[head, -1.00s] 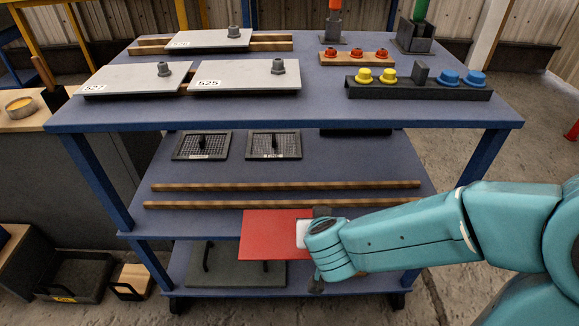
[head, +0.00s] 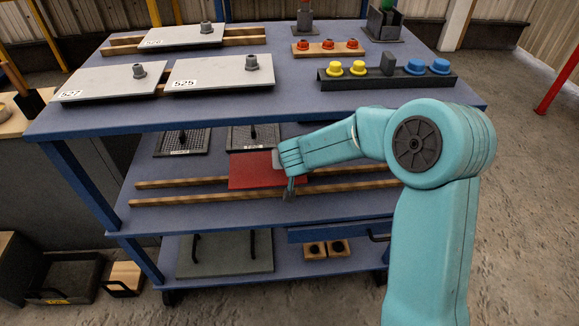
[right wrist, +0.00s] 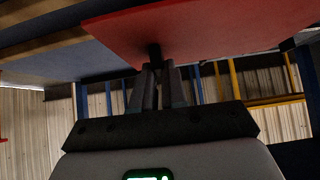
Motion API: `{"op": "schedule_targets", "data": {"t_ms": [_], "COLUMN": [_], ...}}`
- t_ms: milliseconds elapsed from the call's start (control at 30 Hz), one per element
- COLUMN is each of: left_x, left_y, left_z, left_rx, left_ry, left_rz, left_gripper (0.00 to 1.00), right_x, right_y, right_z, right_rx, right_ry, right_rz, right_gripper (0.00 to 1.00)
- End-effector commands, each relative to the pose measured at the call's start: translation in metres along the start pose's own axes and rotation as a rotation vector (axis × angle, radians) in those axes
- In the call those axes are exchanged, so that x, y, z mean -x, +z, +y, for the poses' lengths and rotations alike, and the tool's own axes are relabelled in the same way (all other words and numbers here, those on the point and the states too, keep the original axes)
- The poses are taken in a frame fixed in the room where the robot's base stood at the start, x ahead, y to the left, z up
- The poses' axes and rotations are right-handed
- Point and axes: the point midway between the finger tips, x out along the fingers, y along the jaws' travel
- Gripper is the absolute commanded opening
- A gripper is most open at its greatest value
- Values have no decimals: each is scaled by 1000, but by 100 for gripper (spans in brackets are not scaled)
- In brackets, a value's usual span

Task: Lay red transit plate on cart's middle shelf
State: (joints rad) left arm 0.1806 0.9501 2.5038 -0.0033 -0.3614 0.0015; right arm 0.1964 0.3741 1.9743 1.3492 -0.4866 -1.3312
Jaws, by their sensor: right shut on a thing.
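The red transit plate (head: 252,172) is a flat red sheet at the cart's middle shelf (head: 230,218), over the wooden rails. My right gripper (head: 287,172) is at the plate's right end. In the right wrist view, the right gripper (right wrist: 158,75) is shut on a dark knob or stem on the plate's face, and the red plate (right wrist: 215,32) fills the upper right. I cannot tell whether the plate touches the rails. My left gripper is in neither view.
Two wooden rails (head: 160,200) run along the middle shelf, with mesh-topped dark trays (head: 183,142) behind. The top shelf (head: 270,108) overhangs and carries grey plates (head: 222,73) and a holder with yellow and blue knobs (head: 385,78). The lower shelf holds a grey panel (head: 225,258).

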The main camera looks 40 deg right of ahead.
Motion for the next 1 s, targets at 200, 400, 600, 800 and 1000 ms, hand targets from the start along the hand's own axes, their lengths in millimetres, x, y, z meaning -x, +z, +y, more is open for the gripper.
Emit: {"op": "schedule_targets", "data": {"t_ms": [200,400,600,800,1000], "left_x": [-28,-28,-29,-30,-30], "left_y": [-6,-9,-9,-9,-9], "left_z": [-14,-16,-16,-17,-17], "left_rx": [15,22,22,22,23], "left_ry": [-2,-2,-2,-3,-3], "left_rz": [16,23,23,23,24], "left_gripper": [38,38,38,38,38], "right_x": [-27,-28,-29,-33,-35], "right_y": [20,21,22,27,29], "right_z": [0,0,0,0,0], "right_rx": [-1,-2,-1,-1,0], "right_ry": [0,0,0,0,0], "right_rz": [1,2,1,1,0], "right_gripper": [0,0,0,0,38]}}
